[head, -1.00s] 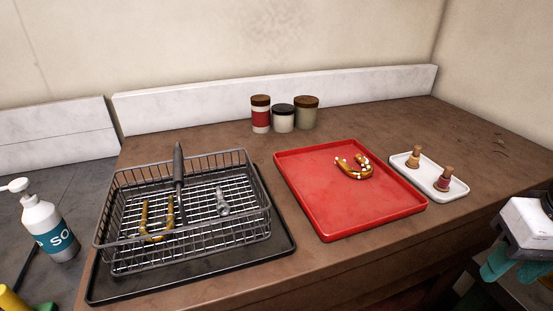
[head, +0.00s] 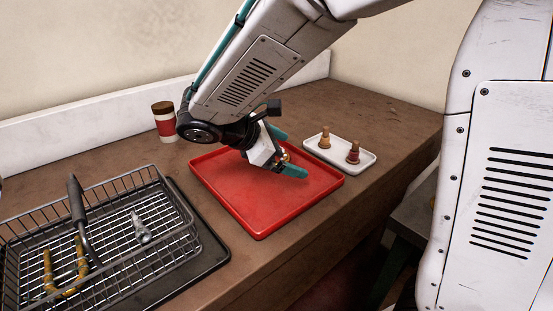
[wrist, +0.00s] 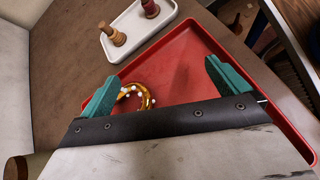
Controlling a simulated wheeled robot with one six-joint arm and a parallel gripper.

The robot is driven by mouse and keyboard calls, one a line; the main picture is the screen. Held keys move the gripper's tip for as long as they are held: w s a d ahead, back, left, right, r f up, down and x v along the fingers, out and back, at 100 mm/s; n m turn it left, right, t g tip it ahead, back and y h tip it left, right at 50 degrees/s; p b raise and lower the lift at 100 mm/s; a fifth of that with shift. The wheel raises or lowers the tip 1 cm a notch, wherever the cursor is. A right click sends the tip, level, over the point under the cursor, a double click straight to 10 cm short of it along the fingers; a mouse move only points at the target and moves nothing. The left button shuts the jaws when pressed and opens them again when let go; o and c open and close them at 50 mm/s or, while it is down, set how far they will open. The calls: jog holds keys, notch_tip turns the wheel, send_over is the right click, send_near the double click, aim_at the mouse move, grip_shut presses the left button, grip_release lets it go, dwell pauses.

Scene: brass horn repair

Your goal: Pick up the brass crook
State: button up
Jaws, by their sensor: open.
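A U-shaped brass crook with white spots (wrist: 150,95) lies in the red tray (head: 255,205). In the wrist view it is between the fingers, closer to the left finger, and its near part is hidden by my gripper body. My gripper (wrist: 162,76) is open, with its teal fingers apart and nothing held. In the head view my gripper (head: 287,152) is low over the far right part of the tray and hides most of the crook. Whether a finger touches the crook I cannot tell. A second, duller U-shaped brass piece (head: 82,262) lies in the wire basket (head: 150,260).
The basket, with a silvery part (head: 140,229) and a dark handle (head: 77,200), stands on a black tray (head: 208,258) at left. A red-banded jar (head: 164,127) stands by the back wall.

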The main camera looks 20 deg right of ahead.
jog(key=w+a+f+n+t, duration=0.1)
jog(key=w+a, duration=0.1)
jog(key=w+a+f+n+t+h, duration=0.1)
jog(key=w+a+n, duration=0.1)
jog(key=w+a+f+n+t+h, duration=0.1)
jog(key=w+a+n, duration=0.1)
jog(key=shift+a+f, duration=0.2)
jog(key=shift+f, duration=0.05)
jog(key=shift+w+f, duration=0.15)
jog(key=shift+w, duration=0.1)
jog(key=x, duration=0.7)
jog(key=shift+d, duration=0.3)
jog(key=c, duration=1)
jog(key=shift+c, duration=0.2)
